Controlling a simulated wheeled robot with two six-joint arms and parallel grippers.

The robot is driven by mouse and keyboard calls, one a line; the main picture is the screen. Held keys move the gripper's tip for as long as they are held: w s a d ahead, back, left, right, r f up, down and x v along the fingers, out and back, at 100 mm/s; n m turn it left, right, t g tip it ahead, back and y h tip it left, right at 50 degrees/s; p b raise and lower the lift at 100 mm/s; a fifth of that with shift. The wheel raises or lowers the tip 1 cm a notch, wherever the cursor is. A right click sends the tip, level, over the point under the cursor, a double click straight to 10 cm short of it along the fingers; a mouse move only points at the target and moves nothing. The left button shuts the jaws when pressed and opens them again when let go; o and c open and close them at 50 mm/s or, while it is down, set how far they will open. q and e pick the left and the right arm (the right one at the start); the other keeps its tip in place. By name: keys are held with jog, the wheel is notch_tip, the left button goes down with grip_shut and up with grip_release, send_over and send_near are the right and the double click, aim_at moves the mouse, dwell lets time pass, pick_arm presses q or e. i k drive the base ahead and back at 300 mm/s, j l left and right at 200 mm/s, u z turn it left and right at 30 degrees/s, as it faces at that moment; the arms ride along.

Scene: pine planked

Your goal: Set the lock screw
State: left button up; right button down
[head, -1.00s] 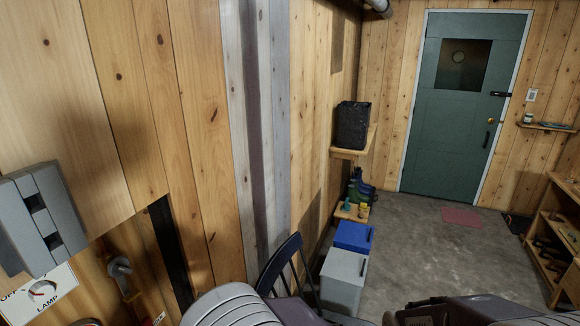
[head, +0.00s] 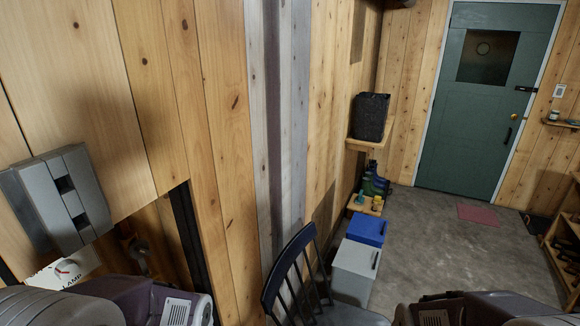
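I cannot make out a lock screw for certain. A small metal knob-like fitting (head: 138,250) sits in the recess at lower left, dark and partly hidden behind my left arm. A white plate with a dial (head: 68,268), lettered LAMP, is beside it and partly covered by my arm. Only the upper parts of my two arms show along the bottom edge. Neither gripper is in view.
A grey slotted box (head: 65,198) is on the plank wall at left. A dark chair (head: 290,268) stands close in front. Beyond it are a grey bin (head: 352,272) and a blue bin (head: 367,229). Open floor (head: 440,250) leads to a green door (head: 470,130).

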aim_at(155, 276)
jog(key=u, duration=1.35)
